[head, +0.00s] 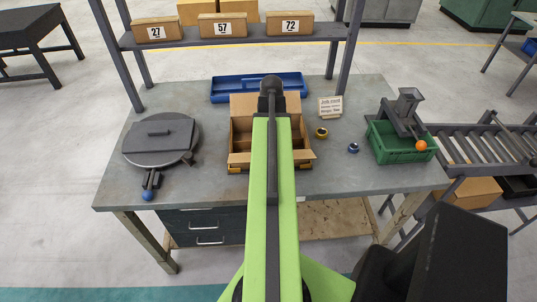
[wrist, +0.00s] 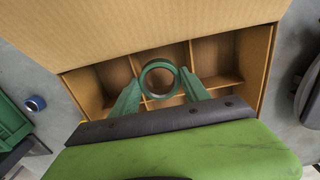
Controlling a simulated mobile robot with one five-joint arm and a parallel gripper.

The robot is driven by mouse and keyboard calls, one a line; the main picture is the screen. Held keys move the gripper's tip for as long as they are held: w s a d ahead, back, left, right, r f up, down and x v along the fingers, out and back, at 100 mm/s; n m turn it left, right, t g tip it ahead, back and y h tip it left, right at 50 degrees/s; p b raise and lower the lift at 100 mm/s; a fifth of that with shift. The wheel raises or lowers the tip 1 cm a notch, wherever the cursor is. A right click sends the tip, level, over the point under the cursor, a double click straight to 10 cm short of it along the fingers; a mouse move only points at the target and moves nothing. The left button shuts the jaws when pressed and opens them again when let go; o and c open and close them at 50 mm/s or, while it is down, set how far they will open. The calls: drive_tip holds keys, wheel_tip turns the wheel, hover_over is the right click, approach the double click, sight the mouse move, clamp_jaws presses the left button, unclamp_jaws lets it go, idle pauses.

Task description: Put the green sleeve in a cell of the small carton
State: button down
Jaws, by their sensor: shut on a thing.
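The green sleeve (wrist: 144,80) is a ring held between the green fingers of my gripper (wrist: 160,82) in the wrist view. My gripper is shut on it, with the sleeve's round opening facing the camera. The small carton (wrist: 165,30) is open below, with thin dividers making several cells; the sleeve appears over the middle of it. How high the sleeve is above the dividers I cannot tell. In the head view the carton (head: 239,160) stands on the workbench, its middle hidden by my green arm. My gripper and the sleeve are hidden there.
A yellow ring (head: 321,132) and a blue ring (head: 353,147) lie right of the carton, near a small sign (head: 330,107). A green crate (head: 385,150) stands farther right. A round dark fixture (head: 160,140) is at left. A blue tray (head: 228,88) lies behind.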

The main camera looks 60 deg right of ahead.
drive_tip(key=shift+w+f, duration=0.25)
drive_tip(key=shift+w, duration=0.2)
drive_tip(key=shift+f+b, duration=2.6)
drive_tip(key=shift+b, duration=0.05)
drive_tip(key=c, duration=0.8)
unclamp_jaws()
drive_tip(key=shift+a+r, duration=0.1)
drive_tip(key=shift+r, duration=0.05)
wheel_tip(320, 180, up, 13)
drive_tip(key=p, duration=1.3)
drive_tip(key=shift+s, duration=0.1)
